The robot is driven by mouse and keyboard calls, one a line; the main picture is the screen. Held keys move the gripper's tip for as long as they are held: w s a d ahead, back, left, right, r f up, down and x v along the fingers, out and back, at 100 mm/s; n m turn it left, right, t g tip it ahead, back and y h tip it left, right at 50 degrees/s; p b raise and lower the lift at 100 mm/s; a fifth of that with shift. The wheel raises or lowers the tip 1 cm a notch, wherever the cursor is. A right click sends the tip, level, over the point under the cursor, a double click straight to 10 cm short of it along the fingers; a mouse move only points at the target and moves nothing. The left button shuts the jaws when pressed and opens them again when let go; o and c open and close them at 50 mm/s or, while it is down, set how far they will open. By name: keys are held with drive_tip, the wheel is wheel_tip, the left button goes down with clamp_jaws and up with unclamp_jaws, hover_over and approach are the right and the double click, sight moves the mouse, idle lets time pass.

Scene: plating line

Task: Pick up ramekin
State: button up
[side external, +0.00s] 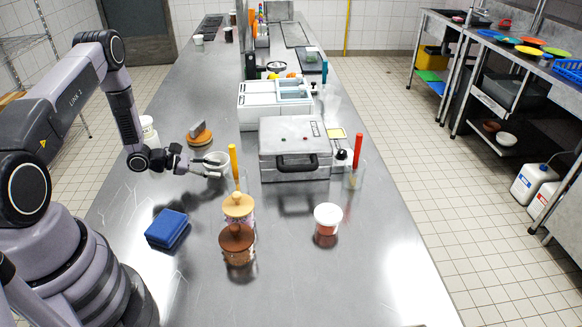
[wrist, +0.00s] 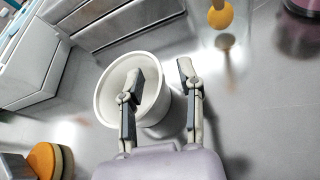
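The ramekin is a white round cup (wrist: 108,85), open at the top, standing on the steel counter; it also shows in the side external view (side external: 222,158), partly covered by my gripper. In the wrist view my gripper (wrist: 159,77) is open, with its fingers clearly apart. The left finger lies over the mouth of the ramekin, and the right finger is outside, past its right rim. The rim's right side lies between the fingers. In the side external view my gripper (side external: 214,170) is at the ramekin. I cannot tell whether either finger touches the wall.
A clear holder with a yellow-handled tool (side external: 234,163) stands close right of the ramekin. A metal press (side external: 290,135) is further right, an orange-and-grey brush (side external: 200,138) behind.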

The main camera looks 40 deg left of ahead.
clamp_jaws()
drive_tip(key=shift+r, duration=0.15)
idle(0.4)
